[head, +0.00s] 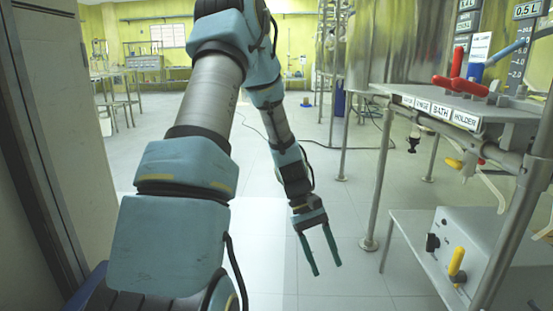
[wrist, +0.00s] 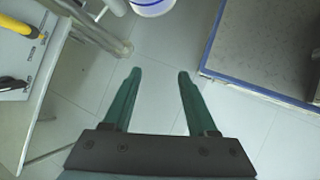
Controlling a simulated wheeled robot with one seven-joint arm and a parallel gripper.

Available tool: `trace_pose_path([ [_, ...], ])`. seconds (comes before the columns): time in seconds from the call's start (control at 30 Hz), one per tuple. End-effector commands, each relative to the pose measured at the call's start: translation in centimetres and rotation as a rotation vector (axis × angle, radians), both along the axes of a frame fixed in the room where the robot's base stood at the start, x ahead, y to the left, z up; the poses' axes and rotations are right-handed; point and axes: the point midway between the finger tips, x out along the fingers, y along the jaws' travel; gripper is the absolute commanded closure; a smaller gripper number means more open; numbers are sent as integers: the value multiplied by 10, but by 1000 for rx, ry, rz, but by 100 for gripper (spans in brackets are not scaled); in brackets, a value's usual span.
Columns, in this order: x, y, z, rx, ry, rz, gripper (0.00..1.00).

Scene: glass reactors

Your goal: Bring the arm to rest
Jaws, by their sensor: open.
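My arm reaches forward and hangs down in the middle of the head view. My gripper (head: 325,270) is at its end, with two green fingers pointing down at the pale floor. In the wrist view my gripper (wrist: 157,72) shows its fingers apart, with only floor tiles between them. It holds nothing and touches nothing that I can see.
At the right stands a metal frame with a shelf labelled bath holder (head: 455,117), with red and blue handles on it. Below is a white panel box (head: 470,255) with a yellow handle (head: 457,262). A grey wall (head: 25,150) stands close at the left. The floor (head: 345,215) ahead is clear.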

Motion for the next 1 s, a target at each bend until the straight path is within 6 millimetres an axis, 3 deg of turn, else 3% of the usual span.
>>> trace_pose_path([
  [0.03, 1, 20, 13, 34, -78, -25, 42],
  [0.2, 2, 82, 46, 135, -313, -109, 42],
  [0.4, -4, 135, 79, 217, -522, -189, 42],
  [0.7, -19, 180, 114, 284, -731, -268, 42],
  [1.0, -18, 179, 179, 283, -724, -269, 42],
])
